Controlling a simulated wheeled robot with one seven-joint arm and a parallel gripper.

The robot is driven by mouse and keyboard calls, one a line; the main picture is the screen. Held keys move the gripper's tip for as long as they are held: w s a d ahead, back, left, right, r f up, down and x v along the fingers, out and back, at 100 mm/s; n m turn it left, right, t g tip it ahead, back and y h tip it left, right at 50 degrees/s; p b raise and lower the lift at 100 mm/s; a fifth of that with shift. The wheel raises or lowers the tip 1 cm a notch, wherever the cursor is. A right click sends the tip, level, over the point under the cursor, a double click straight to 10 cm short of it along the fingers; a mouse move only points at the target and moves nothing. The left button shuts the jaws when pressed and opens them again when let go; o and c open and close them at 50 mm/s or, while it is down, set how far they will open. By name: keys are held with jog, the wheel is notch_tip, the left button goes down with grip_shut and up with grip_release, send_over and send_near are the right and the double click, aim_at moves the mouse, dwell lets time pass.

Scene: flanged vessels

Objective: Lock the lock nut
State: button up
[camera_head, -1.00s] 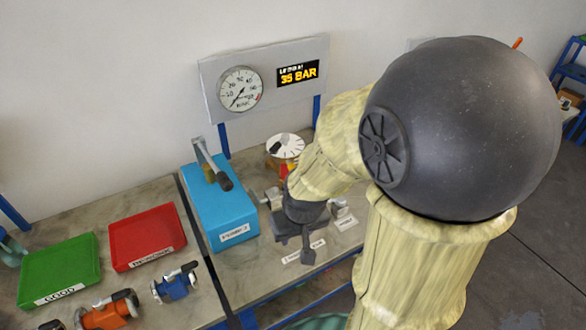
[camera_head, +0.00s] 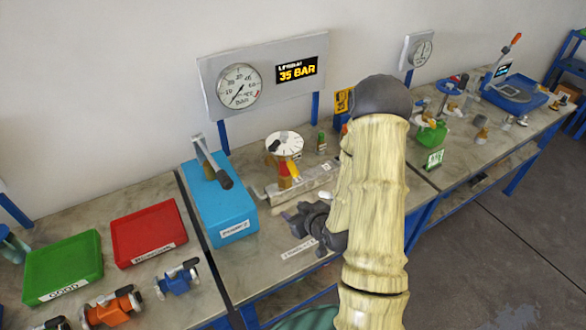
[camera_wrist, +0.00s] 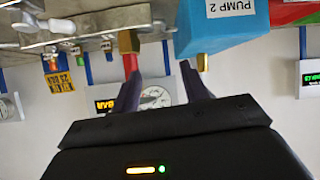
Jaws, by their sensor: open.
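A relief-valve-like fitting with a white dial (camera_head: 284,143) on top stands on the bench right of the blue pump box (camera_head: 222,212). A brass, red and yellow part (camera_head: 288,172) sits under the dial. The lock nut cannot be singled out with certainty; a brass piece (camera_wrist: 128,42) with a red part shows in the upside-down wrist view. My gripper (camera_head: 292,217) is in front of the fitting, low over the bench, with its fingers apart. In the wrist view my gripper (camera_wrist: 163,75) is open and empty, the brass and red piece beyond its left finger.
A gauge panel (camera_head: 265,72) reading 35 BAR stands behind. The box labelled PUMP 2 (camera_wrist: 222,22) is close to my right finger in the wrist view. Red (camera_head: 150,235) and green (camera_head: 63,265) trays and several valves lie left. More equipment stands on the right bench.

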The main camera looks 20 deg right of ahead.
jog(key=s+d+m+t+h, duration=0.1)
jog(key=t, duration=0.1)
jog(key=s+d+r+m+t, duration=0.1)
jog(key=d+m+t, duration=0.1)
jog(key=s+d+m+t+h+p, duration=0.1)
jog(key=t, duration=0.1)
jog(key=shift+d+r+m+t+h, duration=0.25)
jog(key=shift+m+t+h, duration=0.05)
jog(key=shift+w, duration=0.1)
